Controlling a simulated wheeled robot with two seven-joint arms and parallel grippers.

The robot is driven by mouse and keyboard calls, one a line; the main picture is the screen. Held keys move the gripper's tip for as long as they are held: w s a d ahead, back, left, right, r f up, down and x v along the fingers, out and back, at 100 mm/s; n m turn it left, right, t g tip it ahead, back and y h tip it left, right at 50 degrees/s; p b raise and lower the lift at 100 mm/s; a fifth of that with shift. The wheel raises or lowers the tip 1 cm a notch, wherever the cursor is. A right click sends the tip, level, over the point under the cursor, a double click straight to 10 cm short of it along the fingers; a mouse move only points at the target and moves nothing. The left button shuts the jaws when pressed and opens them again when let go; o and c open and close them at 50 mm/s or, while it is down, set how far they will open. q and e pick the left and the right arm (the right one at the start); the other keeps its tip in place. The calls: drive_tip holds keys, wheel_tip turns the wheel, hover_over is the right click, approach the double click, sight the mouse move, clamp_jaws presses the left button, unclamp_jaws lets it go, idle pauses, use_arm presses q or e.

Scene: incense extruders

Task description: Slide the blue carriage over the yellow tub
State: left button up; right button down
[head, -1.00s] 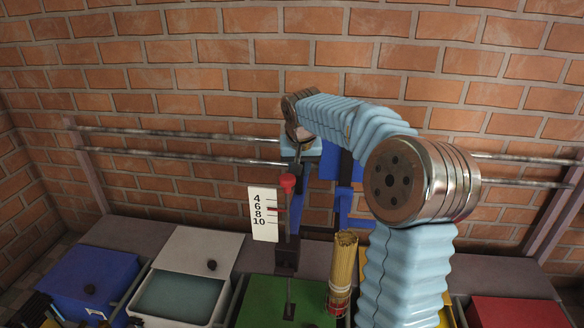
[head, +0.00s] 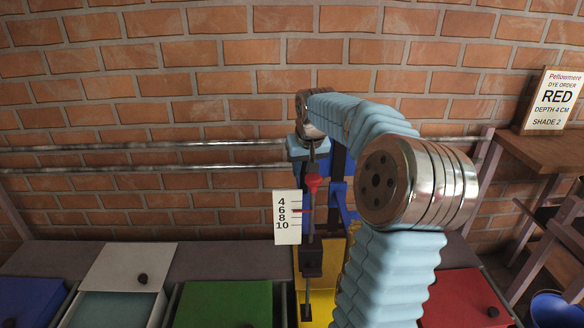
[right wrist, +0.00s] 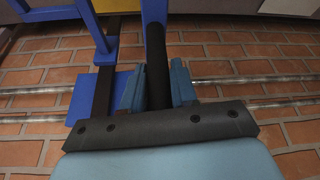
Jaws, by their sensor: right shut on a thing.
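The blue carriage (head: 340,192) hangs on two metal rails, with a dark upright rod, a red pointer and a white scale plate in front. Its lower end stands over the yellow tub (head: 320,306), near that tub's left side. My right gripper (head: 312,148) is at the top of the carriage; my right arm covers part of both carriage and tub. In the right wrist view my right gripper's fingers (right wrist: 157,88) are closed around an upright bar of the carriage (right wrist: 88,98). My left gripper is out of view.
The green tub (head: 222,306) is left of the yellow one, with white (head: 112,312) and blue (head: 30,302) tubs farther left. A red tub (head: 462,300) is at the right. An order sign (head: 553,101) stands on a wooden stand. The rails (head: 140,146) run along a brick wall.

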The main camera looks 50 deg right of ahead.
idle(0.3)
drive_tip(key=c, duration=1)
unclamp_jaws()
drive_tip(key=shift+o, duration=0.2)
drive_tip(key=p+v, duration=0.1)
drive_tip(key=v, duration=1.2)
drive_tip(key=shift+s+r, duration=0.2)
drive_tip(key=shift+r, duration=0.1)
drive_tip(key=shift+a, duration=0.1)
